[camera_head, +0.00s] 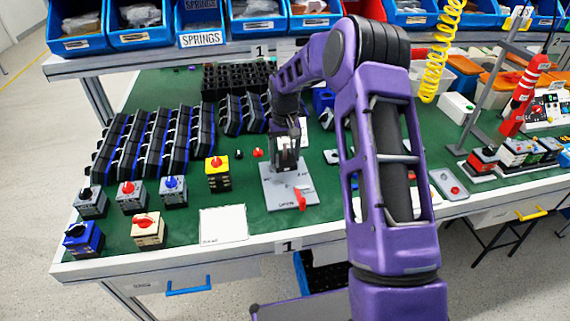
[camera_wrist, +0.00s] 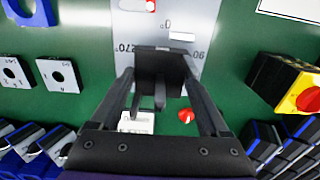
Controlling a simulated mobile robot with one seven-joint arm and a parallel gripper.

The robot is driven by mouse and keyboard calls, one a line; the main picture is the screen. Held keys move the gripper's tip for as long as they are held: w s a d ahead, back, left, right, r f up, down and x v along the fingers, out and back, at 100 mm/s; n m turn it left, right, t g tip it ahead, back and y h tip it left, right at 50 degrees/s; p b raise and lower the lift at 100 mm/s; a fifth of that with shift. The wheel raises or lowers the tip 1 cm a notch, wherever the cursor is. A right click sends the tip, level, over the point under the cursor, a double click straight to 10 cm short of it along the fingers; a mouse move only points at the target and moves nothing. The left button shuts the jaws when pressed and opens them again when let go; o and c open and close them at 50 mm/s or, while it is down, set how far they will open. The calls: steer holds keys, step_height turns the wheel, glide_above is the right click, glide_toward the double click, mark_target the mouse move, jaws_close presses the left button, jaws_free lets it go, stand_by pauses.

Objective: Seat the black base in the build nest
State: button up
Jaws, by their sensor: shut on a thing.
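My gripper (camera_head: 287,148) is shut on the black base (camera_head: 285,161), a small dark block. In the wrist view my gripper (camera_wrist: 161,84) has one finger on each side of the black base (camera_wrist: 160,62). The build nest (camera_head: 277,198) is a light grey plate with a red lever (camera_head: 300,200) at its front right. The black base is over the plate's rear part. In the wrist view the nest plate (camera_wrist: 205,28) shows angle marks around the base. The base and fingers hide the seat, so I cannot tell whether the base touches it.
A yellow switch with a red knob (camera_head: 217,173) stands left of the nest. Several finished switches line the front left, near a white card (camera_head: 223,224). Rows of black-and-blue parts (camera_head: 150,140) fill the table behind. A loose red knob (camera_wrist: 187,116) lies close to my gripper.

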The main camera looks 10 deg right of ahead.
mark_target(285, 159)
steer(key=shift+f, duration=1.7)
steer(key=shift+f, duration=0.2)
steer(key=o, duration=1.3)
steer(key=shift+r, duration=0.15)
step_height(285, 159, up, 12)
steer(key=shift+r, duration=0.1)
